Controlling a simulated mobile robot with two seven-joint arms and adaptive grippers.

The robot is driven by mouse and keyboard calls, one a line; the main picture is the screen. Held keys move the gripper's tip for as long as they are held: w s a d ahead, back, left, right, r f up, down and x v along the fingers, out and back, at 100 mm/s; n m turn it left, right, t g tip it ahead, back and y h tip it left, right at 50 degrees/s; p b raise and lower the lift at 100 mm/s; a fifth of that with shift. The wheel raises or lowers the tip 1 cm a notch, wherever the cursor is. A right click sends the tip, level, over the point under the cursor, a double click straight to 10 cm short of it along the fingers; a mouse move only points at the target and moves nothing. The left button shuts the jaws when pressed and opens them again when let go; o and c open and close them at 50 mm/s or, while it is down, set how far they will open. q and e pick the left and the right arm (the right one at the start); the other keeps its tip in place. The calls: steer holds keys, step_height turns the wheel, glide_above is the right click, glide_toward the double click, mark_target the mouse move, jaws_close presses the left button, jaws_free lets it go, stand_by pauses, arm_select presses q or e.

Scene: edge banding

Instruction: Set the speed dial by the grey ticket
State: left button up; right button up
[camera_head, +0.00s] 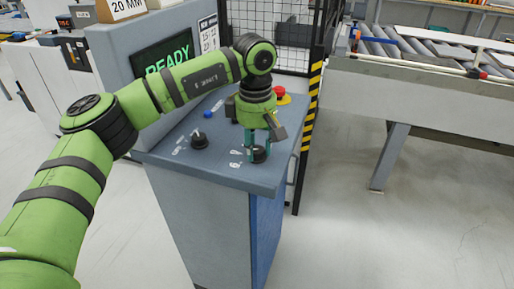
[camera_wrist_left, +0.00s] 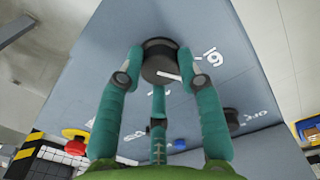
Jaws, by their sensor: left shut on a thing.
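My left gripper (camera_head: 259,151) reaches straight down onto a black dial (camera_head: 258,155) near the front right of the grey-blue console top. In the left wrist view, its teal fingers close around the dial (camera_wrist_left: 158,58), with a third finger on the near side. A white pointer line shows on the dial. White markings (camera_wrist_left: 209,56) are printed beside it, partly covered by a finger. A white card with printed figures (camera_head: 208,32) stands beside the screen; the figures are too small to read surely. I cannot make out a grey ticket. My right gripper is not in view.
A second black knob (camera_head: 199,141) sits to the left on the console top (camera_head: 222,168). A blue button (camera_head: 208,114) and a red emergency button (camera_head: 280,92) lie behind. The screen (camera_head: 164,58) reads READY. A striped post (camera_head: 312,105) stands right of the console.

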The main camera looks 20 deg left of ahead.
mark_target(255, 151)
arm_select(q)
steer(key=shift+n+b, duration=0.3)
steer(key=shift+n, duration=1.2)
steer(key=o, duration=1.1)
steer(key=shift+a, duration=0.1)
steer(key=shift+o, duration=0.2)
steer(key=shift+r, duration=0.1)
step_height(255, 151, up, 12)
steer(key=shift+s, duration=0.2)
steer(key=shift+s, duration=0.1)
